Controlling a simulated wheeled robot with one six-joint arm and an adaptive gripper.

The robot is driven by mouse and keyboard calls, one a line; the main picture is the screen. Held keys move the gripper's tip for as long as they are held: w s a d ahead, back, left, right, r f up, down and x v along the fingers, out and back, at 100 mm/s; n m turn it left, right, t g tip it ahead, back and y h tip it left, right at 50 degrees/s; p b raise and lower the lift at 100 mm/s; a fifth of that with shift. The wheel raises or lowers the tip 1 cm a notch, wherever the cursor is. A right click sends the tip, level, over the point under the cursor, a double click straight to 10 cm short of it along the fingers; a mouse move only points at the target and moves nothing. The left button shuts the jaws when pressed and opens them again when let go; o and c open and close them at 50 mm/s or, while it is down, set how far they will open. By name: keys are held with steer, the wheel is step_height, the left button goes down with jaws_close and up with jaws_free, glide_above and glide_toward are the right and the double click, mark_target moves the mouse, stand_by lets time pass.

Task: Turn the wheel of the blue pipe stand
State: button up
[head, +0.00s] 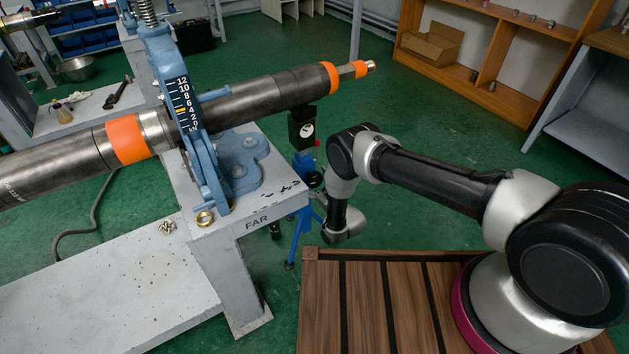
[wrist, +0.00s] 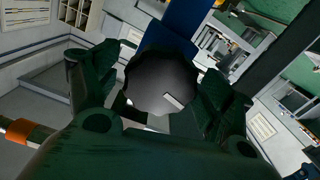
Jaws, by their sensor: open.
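The blue pipe stand (head: 299,226) stands on the floor just past the table end in the head view, under the long dark pipe (head: 270,93). Its blue post (wrist: 165,38) shows in the wrist view. The stand's wheel (wrist: 158,80) is dark and round, with a small pale mark, in the middle of the wrist view. My gripper (wrist: 160,72) is open, with one dark green finger on each side of the wheel. I cannot tell whether the fingers touch it. In the head view my arm reaches down beside the stand, and the gripper is mostly hidden there.
A black head (head: 301,130) with a dial sits below the pipe. Green floor (head: 430,110) is clear toward the wooden shelf (head: 490,50).

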steer(key=c, duration=1)
steer(key=shift+c, duration=0.2)
steer(key=shift+m, duration=0.3)
steer(key=m, duration=0.9)
steer(key=shift+d+m, duration=0.1)
steer(key=shift+m, duration=0.3)
steer(key=m, duration=0.3)
steer(key=shift+m, duration=0.4)
steer(key=m, duration=0.3)
steer(key=shift+w+f+m, duration=0.1)
steer(key=shift+m, duration=0.2)
steer(key=m, duration=0.6)
steer(key=shift+m, duration=0.3)
